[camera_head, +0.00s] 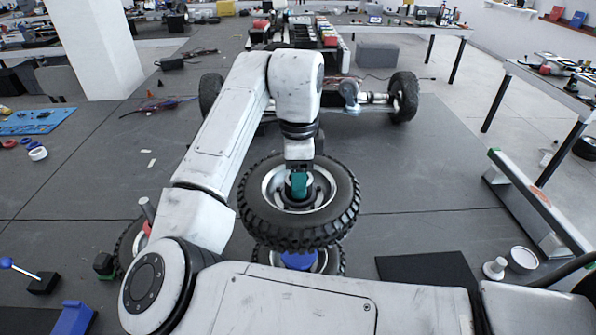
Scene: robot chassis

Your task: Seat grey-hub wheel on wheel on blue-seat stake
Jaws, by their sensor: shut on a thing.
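My gripper (299,186), with teal fingers, is shut on the hub of a black-tyred wheel with a grey hub (296,232). It holds the wheel from above, nearly flat, near the middle of the view. Below it is a second wheel (337,262), mostly hidden by the held wheel and my arm. A blue part (298,260) shows at the middle of that lower wheel, apparently the blue-seat stake. The held wheel overlaps the lower one in the picture. I cannot tell whether they touch. The stake's tip is hidden.
Another wheel (127,243) lies at lower left, partly behind my arm, near a grey post with a red part (147,213). A chassis axle with wheels (403,96) stands behind. A black mat (428,270) and white round parts (522,259) lie at right.

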